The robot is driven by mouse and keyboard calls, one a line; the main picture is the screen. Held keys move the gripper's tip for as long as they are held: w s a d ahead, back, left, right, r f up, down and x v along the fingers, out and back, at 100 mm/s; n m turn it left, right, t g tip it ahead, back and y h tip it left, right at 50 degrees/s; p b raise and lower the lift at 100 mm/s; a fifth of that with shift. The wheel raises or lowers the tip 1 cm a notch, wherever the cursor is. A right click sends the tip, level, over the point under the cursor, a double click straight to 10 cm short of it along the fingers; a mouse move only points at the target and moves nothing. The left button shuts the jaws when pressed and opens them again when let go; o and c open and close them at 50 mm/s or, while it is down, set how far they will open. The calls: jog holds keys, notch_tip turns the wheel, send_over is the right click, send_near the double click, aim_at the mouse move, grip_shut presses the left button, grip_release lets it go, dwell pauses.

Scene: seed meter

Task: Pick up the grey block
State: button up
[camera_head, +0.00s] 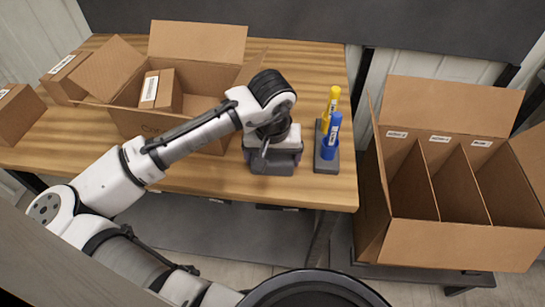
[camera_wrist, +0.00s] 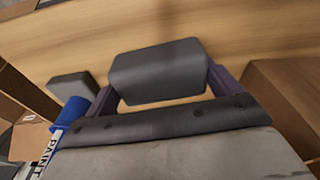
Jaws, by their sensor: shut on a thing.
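The grey block (camera_wrist: 158,72) is dark and rounded at its edges. In the wrist view it sits between the two fingers of my gripper (camera_wrist: 165,88), which are shut on its left and right sides. In the head view my gripper (camera_head: 273,163) points down over the front part of the wooden table (camera_head: 205,180), just left of the marker holder. The gripper and wrist mostly hide the block there. I cannot tell whether the block touches the table or is slightly above it.
A dark holder (camera_head: 327,162) with a blue marker (camera_head: 332,135) and a yellow marker (camera_head: 331,105) stands close to the right. An open carton (camera_head: 130,120) with small boxes inside is left behind my gripper. A three-compartment carton (camera_head: 455,235) stands right of the table.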

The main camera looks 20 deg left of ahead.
aim_at(275, 157)
jog(key=shift+d, duration=0.1)
jog(key=shift+d+r, duration=0.1)
jog(key=shift+r, duration=0.1)
jog(key=r, duration=0.3)
jog(key=r+b, duration=0.1)
jog(key=r, duration=0.2)
jog(key=shift+s+d+r+b, duration=0.1)
jog(key=shift+d+r+b, duration=0.1)
jog(key=shift+r+b, duration=0.1)
jog(key=s+d+b, duration=0.1)
jog(key=s+d, duration=0.2)
jog(key=d, duration=0.6)
jog(key=s+d+b, duration=0.1)
jog(key=s+d, duration=0.2)
jog(key=d, duration=0.6)
jog(key=shift+d+b, duration=0.15)
jog(key=shift+b, duration=0.15)
